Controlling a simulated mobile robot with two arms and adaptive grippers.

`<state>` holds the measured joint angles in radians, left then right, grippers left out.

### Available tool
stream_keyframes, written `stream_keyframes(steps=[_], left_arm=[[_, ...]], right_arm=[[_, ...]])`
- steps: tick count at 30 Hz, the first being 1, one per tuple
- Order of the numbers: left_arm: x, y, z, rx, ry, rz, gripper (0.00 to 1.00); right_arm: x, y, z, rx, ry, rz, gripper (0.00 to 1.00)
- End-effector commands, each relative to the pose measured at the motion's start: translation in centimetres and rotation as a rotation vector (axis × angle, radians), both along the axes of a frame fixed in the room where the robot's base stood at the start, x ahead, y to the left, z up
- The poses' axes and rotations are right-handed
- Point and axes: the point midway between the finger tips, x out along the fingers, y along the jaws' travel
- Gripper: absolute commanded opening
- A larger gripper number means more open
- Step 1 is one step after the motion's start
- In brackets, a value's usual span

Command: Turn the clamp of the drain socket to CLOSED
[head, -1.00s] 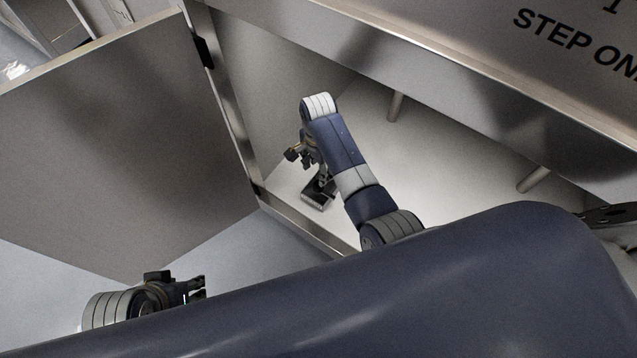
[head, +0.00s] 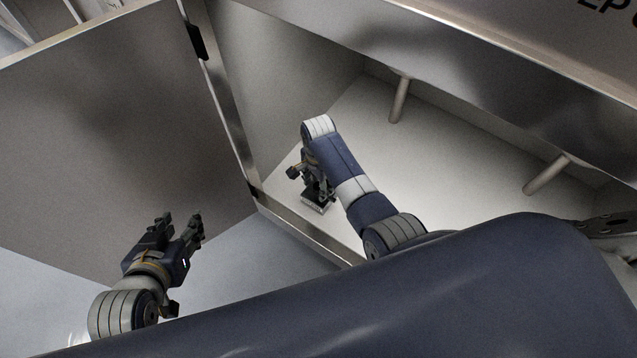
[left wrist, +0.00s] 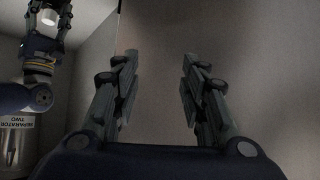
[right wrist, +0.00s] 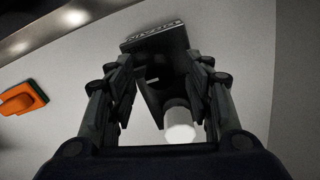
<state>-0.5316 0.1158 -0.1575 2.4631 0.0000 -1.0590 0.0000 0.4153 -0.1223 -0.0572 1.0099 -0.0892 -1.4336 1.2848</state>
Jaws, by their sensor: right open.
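The drain socket shows in the right wrist view as a dark bracket-like fitting (right wrist: 152,92) with a labelled plate (right wrist: 155,37) and a pale round stub (right wrist: 180,124). Its lettering is too blurred to read. In the head view the dark labelled fitting (head: 318,206) sits low inside the cabinet, partly hidden by my right arm. My right gripper (right wrist: 160,85) is open with its fingers on either side of the fitting; contact cannot be told. It also shows in the head view (head: 312,190). My left gripper (head: 180,222) is open and empty before the cabinet door; it also shows in the left wrist view (left wrist: 160,62).
The open metal door (head: 110,130) stands at left, and a metal frame post (head: 228,110) edges the cabinet opening. Two pegs (head: 400,100) (head: 546,174) project inside. An orange part (right wrist: 22,98) lies left of the fitting. A "SEPARATOR TWO" label (left wrist: 16,121) shows beside my arm.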

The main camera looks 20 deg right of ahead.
Motion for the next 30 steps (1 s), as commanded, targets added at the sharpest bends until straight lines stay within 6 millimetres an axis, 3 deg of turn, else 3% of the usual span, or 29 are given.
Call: stream_keyframes(steps=[7,13,23,30], left_arm=[[0.1,0.0,0.1,-0.001,-0.004,0.0,0.4],[0.1,0.0,0.1,-0.001,-0.004,0.0,0.4],[-0.2,0.1,-0.1,0.004,0.017,0.001,0.4],[-3.6,1.2,-2.1,0.041,0.191,0.014,0.4]], right_arm=[[0.0,0.0,0.0,0.0,0.0,0.0,0.47],[0.0,0.0,0.0,0.0,0.0,0.0,0.04],[0.0,0.0,0.0,0.0,0.001,0.012,0.03],[-0.1,0.0,0.2,0.0,0.002,0.075,0.03]])
